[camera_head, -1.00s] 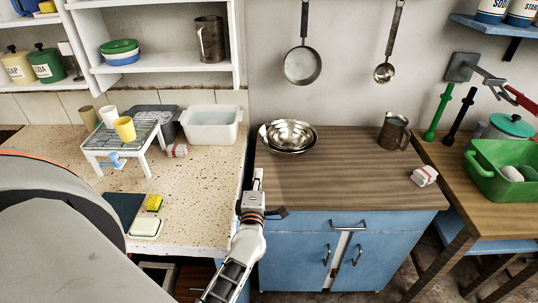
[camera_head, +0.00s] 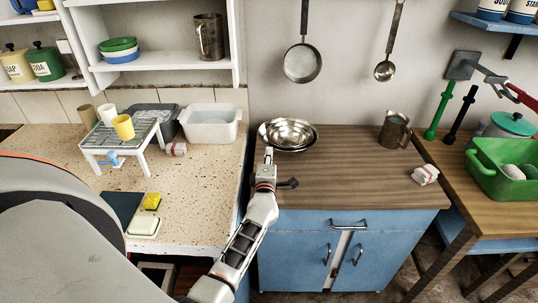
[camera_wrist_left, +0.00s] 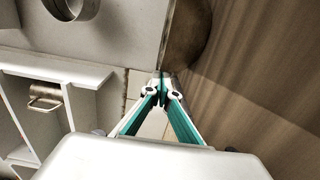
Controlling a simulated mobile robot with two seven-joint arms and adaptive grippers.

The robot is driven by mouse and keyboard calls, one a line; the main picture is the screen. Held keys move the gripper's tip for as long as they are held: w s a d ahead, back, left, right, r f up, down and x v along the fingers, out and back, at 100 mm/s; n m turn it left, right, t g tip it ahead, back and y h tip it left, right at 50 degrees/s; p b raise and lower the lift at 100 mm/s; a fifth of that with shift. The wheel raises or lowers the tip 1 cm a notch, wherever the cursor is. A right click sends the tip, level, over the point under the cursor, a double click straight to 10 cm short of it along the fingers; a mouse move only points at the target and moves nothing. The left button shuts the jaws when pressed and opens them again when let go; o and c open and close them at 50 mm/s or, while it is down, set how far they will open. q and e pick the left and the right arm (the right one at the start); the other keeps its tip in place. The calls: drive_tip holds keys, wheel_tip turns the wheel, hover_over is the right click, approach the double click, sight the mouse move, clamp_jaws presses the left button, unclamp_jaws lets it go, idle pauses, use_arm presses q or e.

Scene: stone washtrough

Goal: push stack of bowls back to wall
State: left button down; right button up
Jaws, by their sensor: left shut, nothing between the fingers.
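The stack of shiny metal bowls (camera_head: 288,134) stands at the back left of the brown wooden counter top (camera_head: 335,180), near the wall. My left gripper (camera_head: 268,153) is shut and empty, its tips at the near left side of the bowls. In the left wrist view, the shut fingertips (camera_wrist_left: 161,82) point at the edge of a rounded brownish metal bowl (camera_wrist_left: 187,38). I cannot tell whether they touch it. My right gripper is not in view.
A metal jug (camera_head: 395,131) and a folded cloth (camera_head: 425,175) stand to the right on the counter. A pan (camera_head: 302,64) and a ladle (camera_head: 385,70) hang on the wall above. A white basin (camera_head: 210,124) stands left of the bowls. The counter's middle is clear.

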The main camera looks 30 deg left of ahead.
sight(281, 147)
use_arm(q)
drive_tip(key=shift+w, duration=0.1)
drive_tip(key=w, duration=0.1)
drive_tip(key=w+d, duration=0.1)
drive_tip(key=w, duration=0.1)
drive_tip(key=w+b, duration=0.1)
drive_tip(key=w, duration=0.1)
drive_tip(key=shift+w+d, duration=0.2)
drive_tip(key=shift+d, duration=0.1)
